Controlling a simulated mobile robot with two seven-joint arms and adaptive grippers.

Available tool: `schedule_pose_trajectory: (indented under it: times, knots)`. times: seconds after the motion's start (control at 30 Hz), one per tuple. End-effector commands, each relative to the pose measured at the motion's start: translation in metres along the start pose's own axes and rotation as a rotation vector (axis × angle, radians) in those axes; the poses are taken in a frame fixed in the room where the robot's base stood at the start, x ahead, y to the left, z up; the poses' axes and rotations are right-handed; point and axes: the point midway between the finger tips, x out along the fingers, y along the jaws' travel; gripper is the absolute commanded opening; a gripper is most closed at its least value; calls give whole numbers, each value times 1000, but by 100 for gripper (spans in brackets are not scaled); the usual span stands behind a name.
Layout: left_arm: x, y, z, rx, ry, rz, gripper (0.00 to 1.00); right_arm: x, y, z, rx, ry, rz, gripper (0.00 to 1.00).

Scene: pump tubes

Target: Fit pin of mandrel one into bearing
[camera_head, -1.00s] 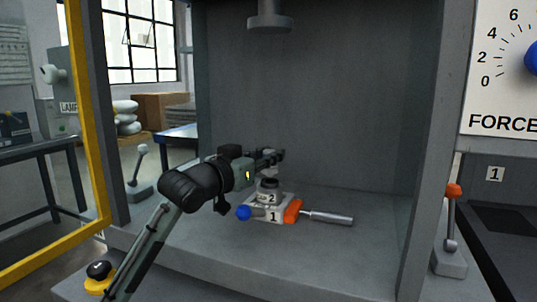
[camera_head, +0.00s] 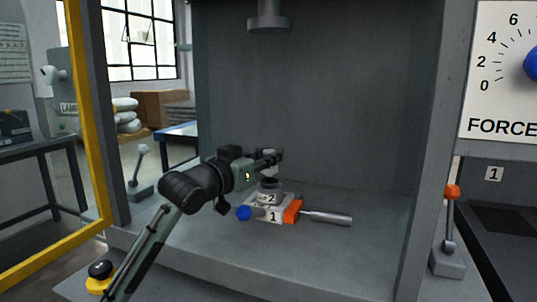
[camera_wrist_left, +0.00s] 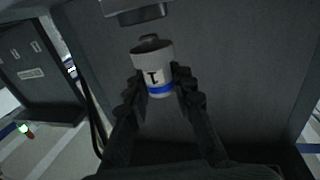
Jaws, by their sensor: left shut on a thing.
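Mandrel one (camera_wrist_left: 158,76), a white cylinder marked 1 with a blue band, sits between the fingers of my left gripper (camera_wrist_left: 152,92) in the left wrist view. The left gripper is shut on it. In the head view the left gripper (camera_head: 273,158) is just above a dark round part (camera_head: 269,184), which looks like the bearing, on a fixture (camera_head: 286,209) marked 1 and 2. The fingers largely hide the mandrel there. I cannot tell whether its pin touches the bearing. My right gripper is not in view.
The fixture has a blue ball knob (camera_head: 243,213), an orange part (camera_head: 293,211) and a metal rod (camera_head: 329,218) to the right. A press ram (camera_head: 268,18) hangs above. The press walls enclose the bench, and the bench (camera_head: 350,255) is clear in front.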

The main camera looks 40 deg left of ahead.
Motion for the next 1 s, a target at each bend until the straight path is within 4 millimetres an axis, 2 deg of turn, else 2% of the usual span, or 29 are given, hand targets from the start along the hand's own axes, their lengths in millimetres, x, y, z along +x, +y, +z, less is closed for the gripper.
schedule_pose_trajectory:
  times: [1.0]
  knots:
    - [0, 0, 0, 1, 3, 5, 0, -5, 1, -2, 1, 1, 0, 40]
